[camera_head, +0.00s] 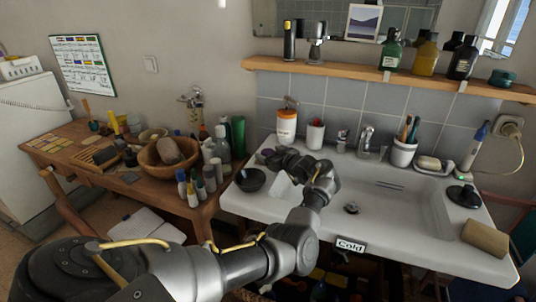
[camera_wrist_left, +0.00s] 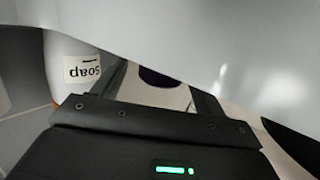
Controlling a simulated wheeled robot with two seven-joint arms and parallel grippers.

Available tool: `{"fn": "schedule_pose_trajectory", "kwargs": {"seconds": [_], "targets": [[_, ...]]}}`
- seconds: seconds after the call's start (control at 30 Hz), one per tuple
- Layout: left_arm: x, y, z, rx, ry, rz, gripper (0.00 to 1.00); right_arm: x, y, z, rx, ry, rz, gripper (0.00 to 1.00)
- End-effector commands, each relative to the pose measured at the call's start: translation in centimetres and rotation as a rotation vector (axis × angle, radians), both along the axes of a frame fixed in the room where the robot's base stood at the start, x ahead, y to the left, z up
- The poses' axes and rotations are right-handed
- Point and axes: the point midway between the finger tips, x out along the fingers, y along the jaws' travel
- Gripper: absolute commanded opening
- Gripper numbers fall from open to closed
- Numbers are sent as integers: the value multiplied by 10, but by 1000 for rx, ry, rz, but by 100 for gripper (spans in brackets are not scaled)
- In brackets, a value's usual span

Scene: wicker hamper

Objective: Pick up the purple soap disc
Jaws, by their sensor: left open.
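The purple soap disc (camera_head: 267,152) is a small dark round piece on the back left corner of the white sink. In the left wrist view the dark purple disc (camera_wrist_left: 157,77) shows between the two fingers, partly cut off by a large grey surface above. My left gripper (camera_head: 274,159) is at the sink's back left, right by the disc. In the left wrist view my left gripper (camera_wrist_left: 160,92) is open, with its fingers apart on either side of the disc. Contact cannot be made out. My right gripper is not in view.
A white soap bottle (camera_head: 287,128) stands just behind the disc, and a cup (camera_head: 315,135) to its right. A dark bowl (camera_head: 250,180) sits on the sink's left rim. A wooden table (camera_head: 60,160) with bottles and a bowl is at left. The basin (camera_head: 390,205) is clear.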

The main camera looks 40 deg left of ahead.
Motion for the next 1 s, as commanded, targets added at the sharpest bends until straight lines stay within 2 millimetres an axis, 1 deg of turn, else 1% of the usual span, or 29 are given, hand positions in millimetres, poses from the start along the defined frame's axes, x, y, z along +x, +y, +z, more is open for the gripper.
{"fn": "schedule_pose_trajectory", "kwargs": {"seconds": [0.03,0.07,0.4,0.43,0.63,0.73,0.87,1.0], "targets": [[0,0,0,0,0,0,72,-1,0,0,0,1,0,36],[0,0,0,0,0,0,70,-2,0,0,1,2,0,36],[0,0,0,0,0,0,25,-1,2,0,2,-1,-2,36],[0,0,0,1,0,0,24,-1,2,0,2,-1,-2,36],[0,0,1,1,0,0,24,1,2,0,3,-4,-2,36],[0,0,8,1,-2,0,24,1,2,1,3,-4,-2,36],[0,-1,30,1,-5,1,24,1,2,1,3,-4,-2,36],[0,-1,58,0,-6,0,24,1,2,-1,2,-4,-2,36]]}}
